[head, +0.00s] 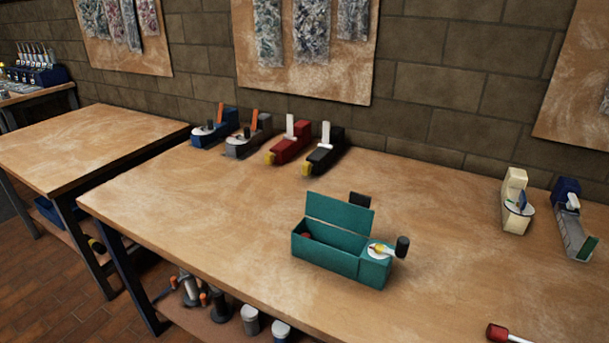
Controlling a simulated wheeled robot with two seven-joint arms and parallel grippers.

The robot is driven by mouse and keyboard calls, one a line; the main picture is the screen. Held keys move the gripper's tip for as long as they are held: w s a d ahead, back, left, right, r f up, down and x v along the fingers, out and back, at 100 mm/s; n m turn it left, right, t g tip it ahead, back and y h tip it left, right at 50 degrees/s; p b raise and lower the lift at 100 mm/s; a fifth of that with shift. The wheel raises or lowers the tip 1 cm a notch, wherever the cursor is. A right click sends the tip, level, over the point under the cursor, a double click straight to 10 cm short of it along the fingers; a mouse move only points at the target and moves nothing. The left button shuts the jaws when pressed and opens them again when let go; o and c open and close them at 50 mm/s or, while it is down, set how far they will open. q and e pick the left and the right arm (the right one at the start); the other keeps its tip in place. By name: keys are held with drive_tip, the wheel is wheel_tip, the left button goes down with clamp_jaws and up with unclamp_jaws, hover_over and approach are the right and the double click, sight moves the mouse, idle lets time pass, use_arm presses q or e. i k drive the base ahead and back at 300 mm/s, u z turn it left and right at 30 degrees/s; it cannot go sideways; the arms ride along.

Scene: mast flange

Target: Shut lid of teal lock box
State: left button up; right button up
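The teal lock box (325,260) stands on the wooden table, right of the middle of the head view. Its teal lid (339,214) is open, raised upright along the back edge of the box. Something small and red lies inside at the left end; most of the inside is hidden by the front wall. On the right end of the box are a round white plate (380,250) with a yellow part and a lever with a black knob (402,246). A dark block (357,199) shows behind the lid. Neither of my grippers is in view.
Several blue, grey, red and black tools stand along the back, including a red one (288,146). A cream tool (515,202) and a blue-grey one (571,220) stand at right. A red-handled tool (498,332) lies at the front edge. The table (200,215) left of the box is clear.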

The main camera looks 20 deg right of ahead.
sight(355, 215)
drive_tip(key=z, duration=4)
drive_tip(key=k, duration=2.1)
drive_tip(key=u, duration=1.15)
